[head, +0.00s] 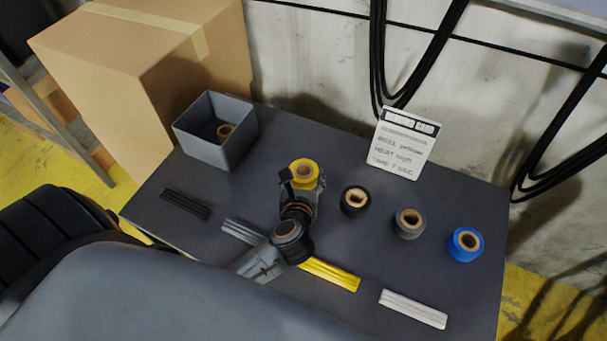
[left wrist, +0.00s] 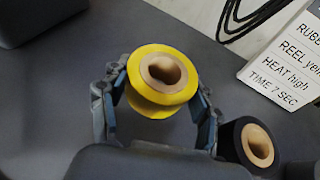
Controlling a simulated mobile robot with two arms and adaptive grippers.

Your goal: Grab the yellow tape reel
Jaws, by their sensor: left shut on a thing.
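The yellow tape reel (head: 305,171) has a tan core and stands over the dark table in the head view. In the left wrist view the yellow tape reel (left wrist: 162,80) sits between the two fingers of my left gripper (left wrist: 160,110). My left gripper (head: 301,182) is shut on it, with a finger on each side. Whether the reel touches the table is hard to tell. My right gripper is not in view.
Black (head: 355,201), grey (head: 408,222) and blue (head: 465,244) reels stand to the right on the table (head: 330,270). A grey bin (head: 205,150) holds a small reel. A white card (head: 404,147) stands behind. Black, grey, yellow and white strips lie in front.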

